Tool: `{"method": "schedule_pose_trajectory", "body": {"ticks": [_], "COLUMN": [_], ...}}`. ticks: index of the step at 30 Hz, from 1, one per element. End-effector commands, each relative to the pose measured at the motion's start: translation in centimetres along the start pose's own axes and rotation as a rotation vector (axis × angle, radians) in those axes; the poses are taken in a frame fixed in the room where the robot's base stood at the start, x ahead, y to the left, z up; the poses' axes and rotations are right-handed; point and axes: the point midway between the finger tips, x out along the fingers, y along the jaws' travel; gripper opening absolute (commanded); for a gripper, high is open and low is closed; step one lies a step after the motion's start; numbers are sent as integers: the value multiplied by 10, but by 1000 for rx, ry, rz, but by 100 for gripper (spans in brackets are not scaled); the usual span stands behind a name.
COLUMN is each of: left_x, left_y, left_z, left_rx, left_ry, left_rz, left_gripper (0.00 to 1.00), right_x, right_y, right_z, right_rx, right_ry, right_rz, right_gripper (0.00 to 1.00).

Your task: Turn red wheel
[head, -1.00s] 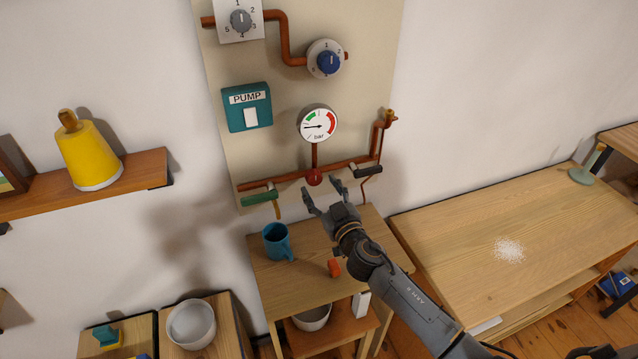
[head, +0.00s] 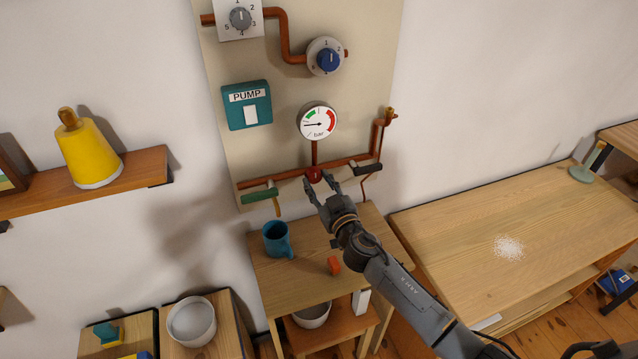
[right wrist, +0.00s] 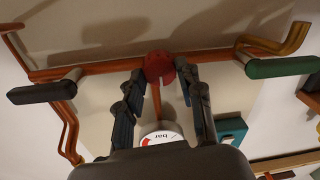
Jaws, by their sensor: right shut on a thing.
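The small red wheel (head: 315,174) sits on the copper pipe below the pressure gauge on the wall panel. My right gripper (head: 322,182) reaches up to it from below, with its fingers shut on the wheel's sides. In the right wrist view the red wheel (right wrist: 158,67) shows between the two fingertips (right wrist: 162,72). The fingers partly cover the wheel in the head view. My left gripper is not in view.
A green-handled lever (head: 260,195) and a black-handled lever (head: 368,169) flank the wheel closely. The gauge (head: 317,122) is above, its needle pointing left. A blue mug (head: 277,239) and an orange object (head: 334,265) stand on the small table (head: 290,280) below.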

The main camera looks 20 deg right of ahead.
Motion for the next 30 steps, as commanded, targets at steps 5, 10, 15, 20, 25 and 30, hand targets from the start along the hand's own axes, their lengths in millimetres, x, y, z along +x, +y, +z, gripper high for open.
{"method": "schedule_pose_trajectory", "body": {"ticks": [5, 10, 15, 20, 25, 30], "left_x": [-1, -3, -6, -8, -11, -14], "left_y": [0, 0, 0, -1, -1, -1], "left_z": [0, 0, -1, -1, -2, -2], "left_rx": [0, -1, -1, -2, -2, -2], "left_ry": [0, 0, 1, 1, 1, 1], "left_rz": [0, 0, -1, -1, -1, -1], "left_gripper": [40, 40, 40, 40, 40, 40], "right_x": [0, 0, 0, 0, 0, 0], "right_y": [0, 0, 0, 0, -1, 0], "right_z": [0, -1, -2, -2, -2, -2], "right_rx": [-56, -164, -314, -466, -628, -789], "right_ry": [-3, -9, -18, -26, -35, -46], "right_rz": [-1, -2, -4, -6, -8, -9], "right_gripper": [5, 5, 5, 5, 5, 5]}}
